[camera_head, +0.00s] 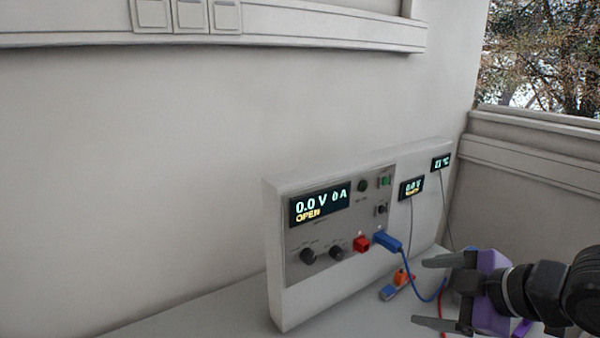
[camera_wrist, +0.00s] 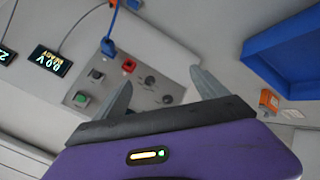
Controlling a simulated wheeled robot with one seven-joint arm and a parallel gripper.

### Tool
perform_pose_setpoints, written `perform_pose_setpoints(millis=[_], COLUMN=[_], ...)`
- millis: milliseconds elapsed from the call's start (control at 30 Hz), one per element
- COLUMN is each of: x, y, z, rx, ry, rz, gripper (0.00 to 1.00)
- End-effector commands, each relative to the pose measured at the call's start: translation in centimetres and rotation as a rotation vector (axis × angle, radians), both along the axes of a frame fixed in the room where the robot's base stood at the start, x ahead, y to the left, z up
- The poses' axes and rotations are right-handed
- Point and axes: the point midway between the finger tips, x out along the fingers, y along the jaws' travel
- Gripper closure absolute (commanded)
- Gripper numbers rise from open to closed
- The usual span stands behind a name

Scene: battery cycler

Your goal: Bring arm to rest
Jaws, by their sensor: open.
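My gripper (camera_head: 428,292) is open at the lower right in the head view, with nothing between its fingers. It is in front of the right part of the battery cycler (camera_head: 273,262), a white upright panel on a grey table. In the wrist view both fingers (camera_wrist: 162,90) stand apart, with the cycler panel (camera_wrist: 172,62) beyond them. The main display (camera_head: 320,203) reads 0.0 V 0 A and OPEN. A blue plug (camera_head: 388,241) with a blue cable sits in the panel beside a red socket (camera_head: 362,244).
An orange and blue item (camera_head: 401,278) lies on the table by the cycler, near my gripper. A blue tray (camera_wrist: 285,58) and an orange block (camera_wrist: 269,99) show at right in the wrist view. The grey table (camera_head: 215,310) left of the cycler is clear.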

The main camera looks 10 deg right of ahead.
Motion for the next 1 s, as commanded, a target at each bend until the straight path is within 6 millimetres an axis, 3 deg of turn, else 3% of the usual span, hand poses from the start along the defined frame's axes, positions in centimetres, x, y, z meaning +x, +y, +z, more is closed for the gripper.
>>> perform_pose_setpoints(millis=[100,300,500,633,767,1000], x=[3.2,4.8,3.5,1.9,-0.1,-4.6], y=[3.3,5.3,4.6,3.6,2.7,2.5], z=[5.8,14.0,17.7,17.7,16.1,10.2], rx=[0.209,0.543,0.829,0.978,1.093,1.203], ry=[-0.244,-0.571,-0.797,-0.899,-0.969,-1.018], rz=[-0.039,-0.12,-0.224,-0.31,-0.406,-0.587], gripper=[0.17,0.17,0.17,0.17,0.17,0.17])
